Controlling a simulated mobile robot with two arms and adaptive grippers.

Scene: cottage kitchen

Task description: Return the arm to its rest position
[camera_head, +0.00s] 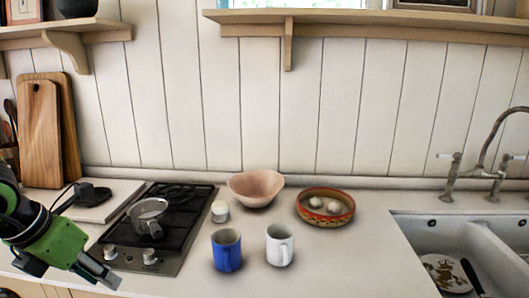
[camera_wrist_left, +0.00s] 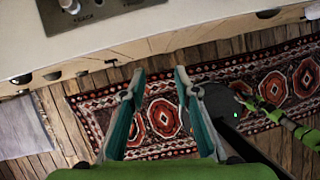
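My left gripper (camera_head: 104,270) is at the lower left of the head view, by the front left edge of the counter, left of the hob. Its green body tilts down to the right. In the left wrist view its two fingers (camera_wrist_left: 160,78) stand well apart with nothing between them, above the floor and the patterned rug. My right gripper does not show in the head view. A green and black arm part of mine shows at the right of the left wrist view, but no clear fingertips can be made out.
The hob (camera_head: 130,258) with a metal pot (camera_head: 148,215) is just right of my left gripper. A blue mug (camera_head: 227,252), a white mug (camera_head: 279,246), a pink bowl (camera_head: 256,188) and a patterned dish (camera_head: 310,213) stand on the counter. The rug (camera_wrist_left: 85,103) lies below.

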